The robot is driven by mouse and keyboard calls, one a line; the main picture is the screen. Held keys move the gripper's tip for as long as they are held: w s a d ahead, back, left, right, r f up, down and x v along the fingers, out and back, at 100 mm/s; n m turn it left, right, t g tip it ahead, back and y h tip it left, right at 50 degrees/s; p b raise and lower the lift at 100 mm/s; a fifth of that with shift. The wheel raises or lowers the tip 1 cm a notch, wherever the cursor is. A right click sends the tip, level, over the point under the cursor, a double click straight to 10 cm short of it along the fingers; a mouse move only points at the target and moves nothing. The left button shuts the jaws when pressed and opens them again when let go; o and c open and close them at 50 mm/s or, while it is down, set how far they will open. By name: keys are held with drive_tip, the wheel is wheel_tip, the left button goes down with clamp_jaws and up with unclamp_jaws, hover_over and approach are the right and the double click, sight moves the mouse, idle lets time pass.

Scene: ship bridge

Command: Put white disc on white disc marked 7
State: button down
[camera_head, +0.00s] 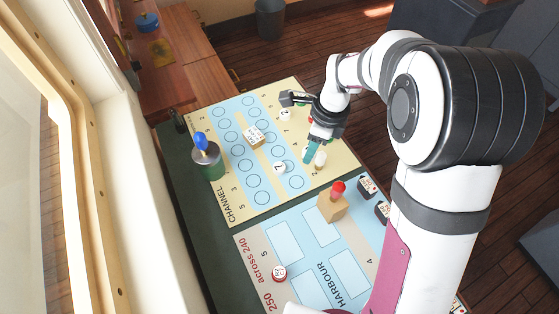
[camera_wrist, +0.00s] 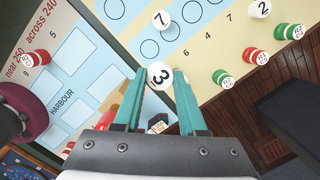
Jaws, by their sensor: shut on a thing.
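My gripper (camera_wrist: 160,73) is shut on a white disc (camera_wrist: 160,76) marked with a 3. The disc sits between the teal fingertips. In the head view my gripper (camera_head: 313,152) is low over the channel chart's right side, with a white disc (camera_head: 320,159) at its fingertips. The white disc marked 7 (camera_wrist: 161,20) lies on the chart beyond the fingertips in the wrist view. In the head view this disc marked 7 (camera_head: 279,167) is left of my gripper, apart from it. Whether the held disc touches the chart is hard to tell.
Another white disc (camera_wrist: 260,9) is marked 2. Red and green discs (camera_wrist: 289,31) stand along the chart's edge. A wooden block with a red knob (camera_head: 333,205) is on the harbour chart.

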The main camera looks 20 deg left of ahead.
hover_over(278, 167)
drive_tip(key=d, duration=0.1)
wheel_tip(278, 167, down, 4)
drive_tip(key=shift+a+f, duration=0.15)
drive_tip(key=shift+f, duration=0.95)
drive_tip(key=shift+a+f, duration=0.1)
drive_tip(key=shift+f, duration=0.95)
drive_tip(key=shift+f, duration=0.1)
drive_tip(key=shift+c, duration=2.3)
unclamp_jaws()
